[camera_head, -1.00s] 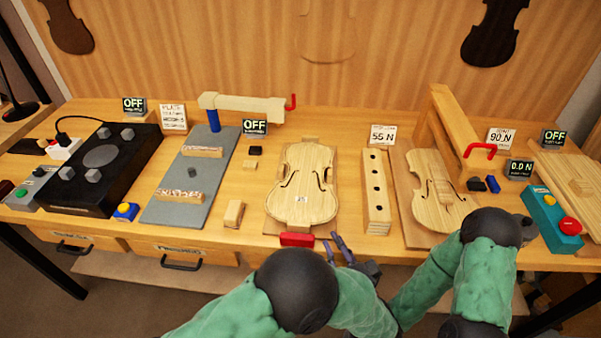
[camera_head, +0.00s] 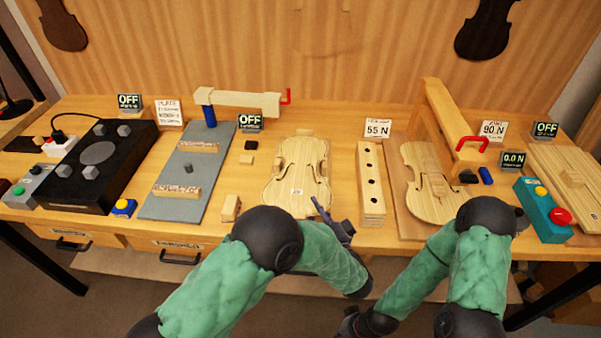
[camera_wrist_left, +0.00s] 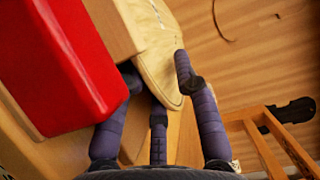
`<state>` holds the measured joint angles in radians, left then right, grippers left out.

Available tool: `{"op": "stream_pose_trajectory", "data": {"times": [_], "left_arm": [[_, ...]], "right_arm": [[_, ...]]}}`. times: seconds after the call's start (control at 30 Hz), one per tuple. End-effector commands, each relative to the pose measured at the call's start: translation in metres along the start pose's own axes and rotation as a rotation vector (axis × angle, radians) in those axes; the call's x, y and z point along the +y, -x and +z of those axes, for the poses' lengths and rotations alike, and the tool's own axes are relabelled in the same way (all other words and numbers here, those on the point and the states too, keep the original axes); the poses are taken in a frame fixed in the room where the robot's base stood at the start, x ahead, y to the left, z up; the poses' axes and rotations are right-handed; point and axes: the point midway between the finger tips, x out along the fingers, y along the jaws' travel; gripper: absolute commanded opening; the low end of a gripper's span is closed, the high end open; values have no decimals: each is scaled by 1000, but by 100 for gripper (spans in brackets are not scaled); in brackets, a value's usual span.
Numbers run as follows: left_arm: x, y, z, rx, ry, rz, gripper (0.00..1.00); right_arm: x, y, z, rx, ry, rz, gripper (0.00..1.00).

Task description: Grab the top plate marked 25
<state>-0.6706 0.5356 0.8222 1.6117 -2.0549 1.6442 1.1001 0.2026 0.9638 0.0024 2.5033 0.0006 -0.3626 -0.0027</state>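A second violin-shaped plate (camera_head: 428,185) lies further right. My left gripper (camera_head: 322,208) is at the near right edge of the middle plate. In the left wrist view its fingers (camera_wrist_left: 160,95) are spread, with the plate's edge (camera_wrist_left: 158,62) between them; I see no firm grip. My right arm's dark end (camera_head: 362,322) is low at the bottom of the head view; its fingers cannot be made out.
A red block (camera_wrist_left: 58,65) is close beside the left fingers. A holed wooden block (camera_head: 371,185) stands right of the middle plate. A wooden clamp with a red handle (camera_head: 473,143) and a teal button box (camera_head: 543,210) are further right.

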Motion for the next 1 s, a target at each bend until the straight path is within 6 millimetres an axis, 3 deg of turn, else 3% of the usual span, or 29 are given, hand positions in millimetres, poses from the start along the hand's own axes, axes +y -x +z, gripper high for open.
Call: {"op": "stream_pose_trajectory", "data": {"times": [0.17, 0.27, 0.73, 1.0], "left_arm": [[0, 0, 0, 0, 0, 0, 27], [0, 0, 0, 0, 0, 0, 0], [-2, 0, 0, 0, 0, 0, 0], [-30, 0, 0, 0, 3, -1, 0]], "right_arm": [[0, 0, 0, 0, 0, 0, 0], [0, 0, 0, 0, 0, 0, 0], [0, 1, 0, 0, 0, 0, 0], [-6, 16, 1, 0, 0, 0, 0]]}}
